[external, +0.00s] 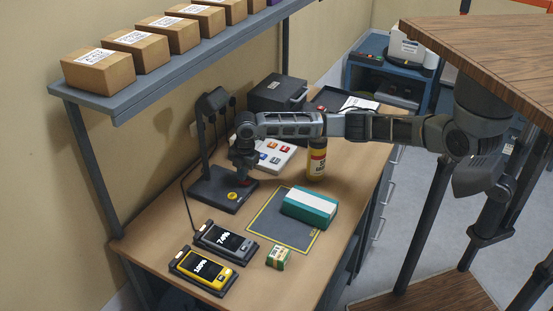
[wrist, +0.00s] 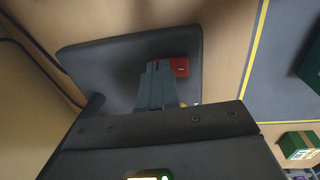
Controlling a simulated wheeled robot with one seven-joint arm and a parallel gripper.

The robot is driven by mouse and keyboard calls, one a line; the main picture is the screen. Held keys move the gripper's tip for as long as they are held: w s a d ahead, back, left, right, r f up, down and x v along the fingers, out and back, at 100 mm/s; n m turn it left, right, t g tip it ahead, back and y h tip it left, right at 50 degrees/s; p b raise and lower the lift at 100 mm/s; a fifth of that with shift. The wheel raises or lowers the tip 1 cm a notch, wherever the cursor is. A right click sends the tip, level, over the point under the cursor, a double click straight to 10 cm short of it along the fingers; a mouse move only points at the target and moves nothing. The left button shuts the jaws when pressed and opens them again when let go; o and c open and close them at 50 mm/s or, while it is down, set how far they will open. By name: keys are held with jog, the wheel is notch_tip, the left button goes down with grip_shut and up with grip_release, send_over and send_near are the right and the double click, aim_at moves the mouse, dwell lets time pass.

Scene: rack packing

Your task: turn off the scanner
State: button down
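A black stand that looks like the scanner stands at the back left of the desk, with a flat base (external: 215,192), a post and an overhead head (external: 212,100). A yellow round button (external: 232,196) is on its base. In the wrist view the dark base (wrist: 110,65) carries a red switch (wrist: 180,67); the yellow button is mostly hidden behind my fingers. My gripper (external: 240,177) points down over the base, beside the post. In the wrist view its fingers (wrist: 160,82) look shut together and empty, close to the red switch. Whether they touch it, I cannot tell.
Two handheld devices, grey (external: 225,240) and yellow (external: 203,268), sit in cradles at the front. A teal box (external: 310,205) lies on a grey mat (external: 265,229). A shelf (external: 175,70) hangs above.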

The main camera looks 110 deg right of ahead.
jog(key=shift+s+a+f+p, duration=0.1)
jog(key=shift+s+a+p, duration=0.1)
jog(key=shift+p, duration=0.1)
jog(key=shift+s+a+p, duration=0.4)
jog(key=shift+a+p, duration=0.05)
jog(key=shift+p, duration=0.25)
jog(key=shift+r+p, duration=0.4)
jog(key=shift+r, duration=0.15)
notch_tip(320, 180, up, 13)
jog(key=s+a+p, duration=0.1)
jog(key=shift+s+a, duration=0.1)
